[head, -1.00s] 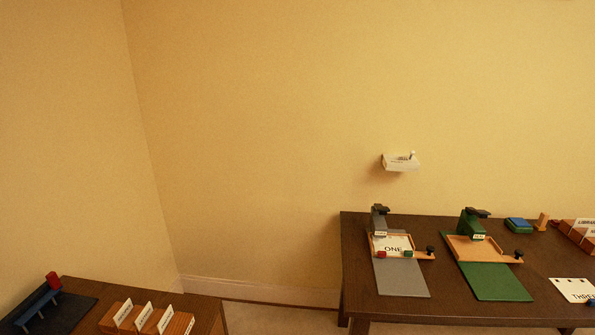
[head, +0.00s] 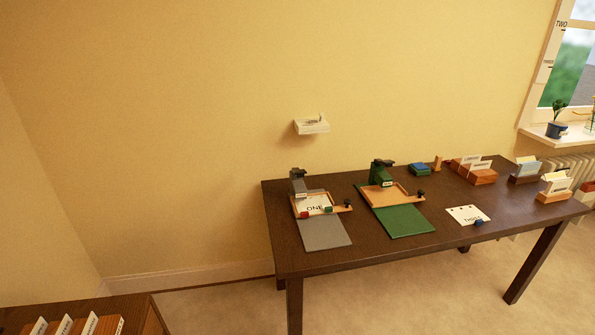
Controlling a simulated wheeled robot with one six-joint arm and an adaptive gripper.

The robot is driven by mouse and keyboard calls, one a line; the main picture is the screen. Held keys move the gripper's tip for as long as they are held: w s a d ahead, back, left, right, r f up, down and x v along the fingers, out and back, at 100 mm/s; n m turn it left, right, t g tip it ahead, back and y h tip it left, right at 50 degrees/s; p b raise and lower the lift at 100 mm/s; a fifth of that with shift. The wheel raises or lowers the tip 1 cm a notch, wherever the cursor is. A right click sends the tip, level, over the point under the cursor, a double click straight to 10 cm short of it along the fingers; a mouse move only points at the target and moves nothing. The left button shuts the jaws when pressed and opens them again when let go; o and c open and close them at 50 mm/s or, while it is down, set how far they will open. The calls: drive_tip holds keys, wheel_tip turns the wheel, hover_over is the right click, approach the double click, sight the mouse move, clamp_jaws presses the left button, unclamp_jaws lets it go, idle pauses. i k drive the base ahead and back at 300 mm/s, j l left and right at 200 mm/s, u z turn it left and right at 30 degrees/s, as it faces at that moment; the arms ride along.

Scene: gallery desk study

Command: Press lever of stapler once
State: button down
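Two bench devices stand on the dark wooden desk (head: 350,250). The left one is a grey device (head: 298,180) with a dark top lever and a grey base plate (head: 324,235). A sheet marked ONE (head: 314,206) lies in its wooden tray, with small red and green pieces at the tray's front. The right one is a green device (head: 377,172) with a dark top lever, an empty-looking wooden tray and a green base plate (head: 405,221). Their small labels are too small to read, so I cannot tell which is the stapler. My gripper is not in view.
A sheet marked THREE (head: 466,213) with a dark blue piece, a blue-topped green block (head: 419,169) and card holders (head: 473,175) share the desk. A white wall shelf (head: 312,126) hangs above. A lower table (head: 140,315) is at bottom left. Carpet between is clear.

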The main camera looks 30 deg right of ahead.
sight(299, 173)
drive_tip(key=i+j, duration=0.25)
drive_tip(key=i, duration=0.25)
drive_tip(key=i+j, duration=0.2)
drive_tip(key=i, duration=0.35)
